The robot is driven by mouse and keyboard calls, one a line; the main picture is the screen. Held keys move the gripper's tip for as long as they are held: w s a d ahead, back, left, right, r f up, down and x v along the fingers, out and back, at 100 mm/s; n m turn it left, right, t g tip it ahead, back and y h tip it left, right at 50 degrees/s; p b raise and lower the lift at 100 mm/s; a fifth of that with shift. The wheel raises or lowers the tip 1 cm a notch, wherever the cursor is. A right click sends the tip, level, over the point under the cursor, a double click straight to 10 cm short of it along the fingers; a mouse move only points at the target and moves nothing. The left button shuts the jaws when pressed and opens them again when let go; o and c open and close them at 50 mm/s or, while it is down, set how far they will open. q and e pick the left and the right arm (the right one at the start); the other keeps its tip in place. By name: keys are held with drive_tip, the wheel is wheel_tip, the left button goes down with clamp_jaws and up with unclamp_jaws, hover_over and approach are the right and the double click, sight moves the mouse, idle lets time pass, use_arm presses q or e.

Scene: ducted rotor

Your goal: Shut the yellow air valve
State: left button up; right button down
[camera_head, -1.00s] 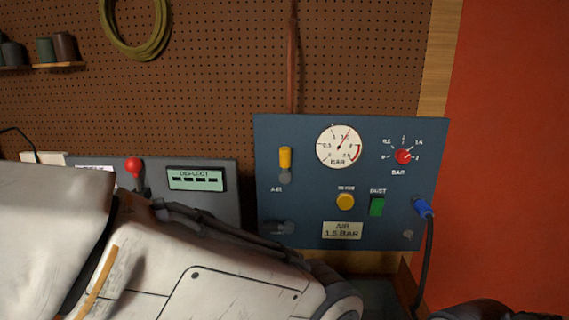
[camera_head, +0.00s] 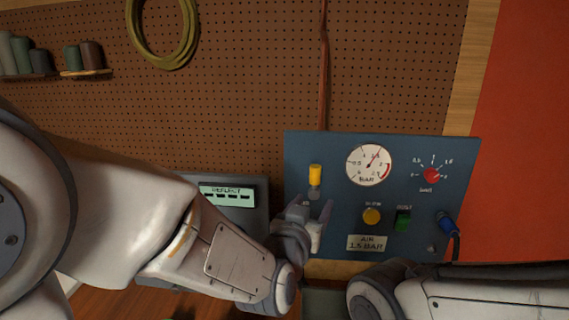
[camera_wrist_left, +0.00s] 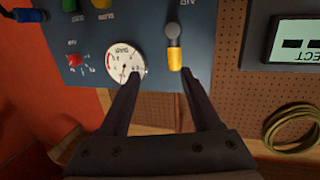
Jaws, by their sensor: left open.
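The yellow air valve (camera_head: 316,175) is on the upper left of the blue panel (camera_head: 296,148). Its yellow handle stands upright above a grey hub. My left gripper (camera_head: 311,212) is open and empty, just below the valve in the head view, with its fingers pointing at the panel. In the left wrist view, which is upside down, the valve (camera_wrist_left: 174,58) shows beyond the fingertips of the gripper (camera_wrist_left: 160,78), between them and nearer the right-hand finger. I see no contact. My right gripper is out of view; only part of my right arm shows at the lower right.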

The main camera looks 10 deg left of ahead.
sight(314, 171)
use_arm(q)
drive_tip(key=shift+n+t+y, duration=0.3)
drive_tip(key=shift+t+y, duration=0.2)
drive_tip(key=shift+t, duration=0.2)
drive_tip(key=w+p, duration=0.2)
drive_tip(key=w, duration=0.1)
drive_tip(key=w+r+p, duration=0.1)
drive_tip(key=w+p, duration=0.2)
drive_tip(key=w+r+p, duration=0.1)
drive_tip(key=w+p, duration=0.1)
drive_tip(key=w, duration=0.1)
drive_tip(key=shift+w+a+r+p, duration=0.1)
drive_tip(key=shift+w+a+p, duration=0.05)
drive_tip(key=shift+w+p, duration=0.2)
drive_tip(key=shift+w, duration=0.65)
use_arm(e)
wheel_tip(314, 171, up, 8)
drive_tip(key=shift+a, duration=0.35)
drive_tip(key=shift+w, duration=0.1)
use_arm(q)
clamp_jaws()
